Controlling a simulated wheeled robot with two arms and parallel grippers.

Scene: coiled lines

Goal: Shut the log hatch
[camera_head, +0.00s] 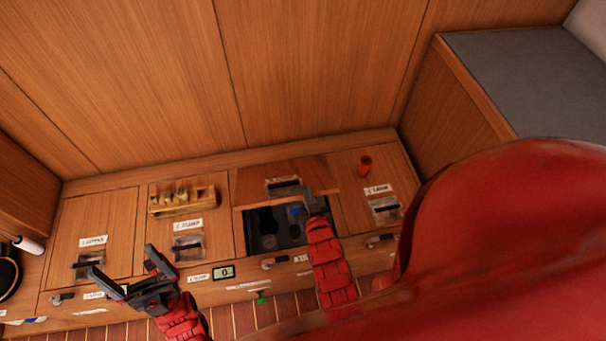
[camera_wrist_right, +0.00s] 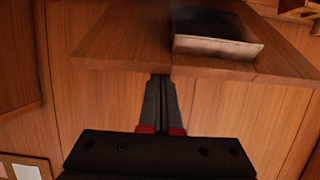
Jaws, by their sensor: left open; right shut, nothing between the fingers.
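One wooden hatch lid (camera_head: 245,186) stands partly raised over a dark opening (camera_head: 268,228) in the locker top. Its label is too small to read, so I cannot confirm it is the log hatch. The lid has a dark recessed latch (camera_head: 284,187). In the right wrist view the lid (camera_wrist_right: 120,40) and its latch plate (camera_wrist_right: 217,45) fill the top. My right gripper (camera_head: 312,197) is shut and empty at the lid's free edge; whether the fingertips touch it is unclear. My left gripper (camera_head: 124,262) is open and empty, in front of the left hatches.
Closed hatches with latches lie to the left (camera_head: 100,225) and right (camera_head: 377,175). A grey-topped bench (camera_head: 520,80) rises at right. My red arm hides the lower right.

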